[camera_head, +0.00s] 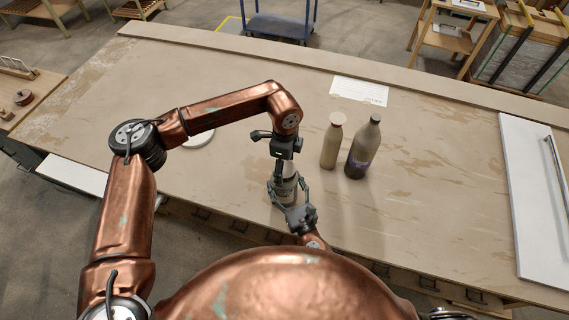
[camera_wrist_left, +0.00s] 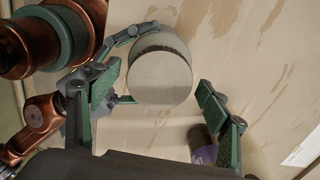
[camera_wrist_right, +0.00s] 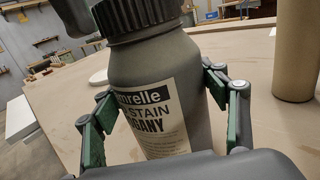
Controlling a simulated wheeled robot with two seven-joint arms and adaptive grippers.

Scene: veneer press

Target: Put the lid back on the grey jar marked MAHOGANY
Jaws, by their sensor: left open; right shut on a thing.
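The grey jar (camera_wrist_right: 185,95) stands upright, its label partly hidden, showing "STAIN" and "GANY". A dark ribbed lid (camera_wrist_right: 150,12) is at its top and appears seated; its grey round top faces the left wrist view (camera_wrist_left: 160,78). My right gripper (camera_wrist_right: 165,125) is shut on the jar, one finger on each side of its body. My left gripper (camera_wrist_left: 162,100) is open above the jar, its fingers spread either side of the lid with gaps. In the head view the jar (camera_head: 285,190) is largely hidden by both grippers.
A beige bottle (camera_head: 331,145) and a dark-bottomed bottle with a purple label (camera_head: 362,150) stand right of the jar. A white disc (camera_head: 200,138) lies left, partly behind my left arm. A paper (camera_head: 359,91) lies at the back; a white panel (camera_head: 535,200) is at right.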

